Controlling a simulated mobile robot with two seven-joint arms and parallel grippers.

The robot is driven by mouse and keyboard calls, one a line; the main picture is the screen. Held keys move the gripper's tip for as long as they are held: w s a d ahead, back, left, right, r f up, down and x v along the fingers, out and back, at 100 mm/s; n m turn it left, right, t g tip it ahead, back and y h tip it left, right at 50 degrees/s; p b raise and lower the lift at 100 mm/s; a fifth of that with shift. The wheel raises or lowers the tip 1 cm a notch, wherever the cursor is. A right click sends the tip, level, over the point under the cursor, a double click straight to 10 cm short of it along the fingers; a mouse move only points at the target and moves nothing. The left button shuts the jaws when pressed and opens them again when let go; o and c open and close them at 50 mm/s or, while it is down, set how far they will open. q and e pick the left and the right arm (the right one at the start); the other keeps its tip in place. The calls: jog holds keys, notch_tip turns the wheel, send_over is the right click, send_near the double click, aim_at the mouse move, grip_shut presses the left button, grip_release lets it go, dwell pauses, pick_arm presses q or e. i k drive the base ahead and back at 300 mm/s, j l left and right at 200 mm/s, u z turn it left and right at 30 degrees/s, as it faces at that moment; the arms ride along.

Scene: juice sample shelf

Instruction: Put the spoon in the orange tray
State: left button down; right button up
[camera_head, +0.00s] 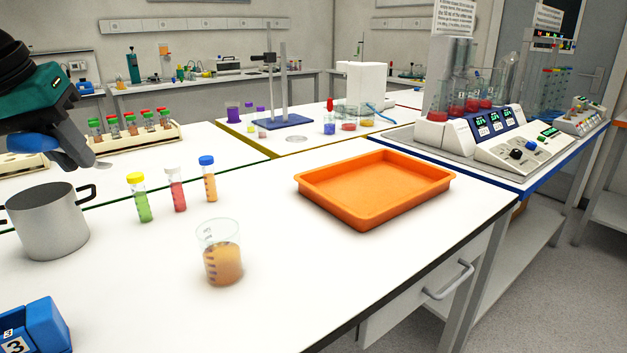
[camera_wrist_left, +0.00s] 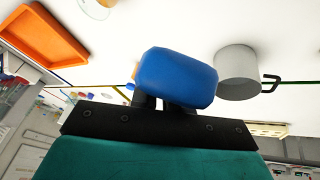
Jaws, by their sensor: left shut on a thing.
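The orange tray (camera_head: 437,187) lies empty on the white bench, right of centre; it also shows at the upper left of the left wrist view (camera_wrist_left: 74,47). My left gripper (camera_head: 88,160) is at the left, above and behind the grey pot. It is shut on the spoon, of which only a small pale end (camera_head: 103,165) shows at the fingertips. The gripper is far from the tray. My right gripper is not in view.
The grey pot (camera_head: 48,225) stands below the gripper. Green, red and orange capped tubes (camera_head: 143,198) and a beaker of orange liquid (camera_head: 223,262) stand between pot and tray. A tube rack (camera_head: 135,140) is behind. A blue object (camera_head: 35,325) is at the lower left.

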aim_at(378, 200)
jog(key=i+l+z, duration=0.15)
jog(key=i+l, duration=0.15)
jog(key=l, duration=0.25)
jog(key=i+l+z, duration=0.15)
jog(key=i+l, duration=0.2)
jog(key=l, duration=0.2)
jog(key=i+l+z, duration=0.15)
jog(key=i+l, duration=0.2)
jog(key=l, duration=0.15)
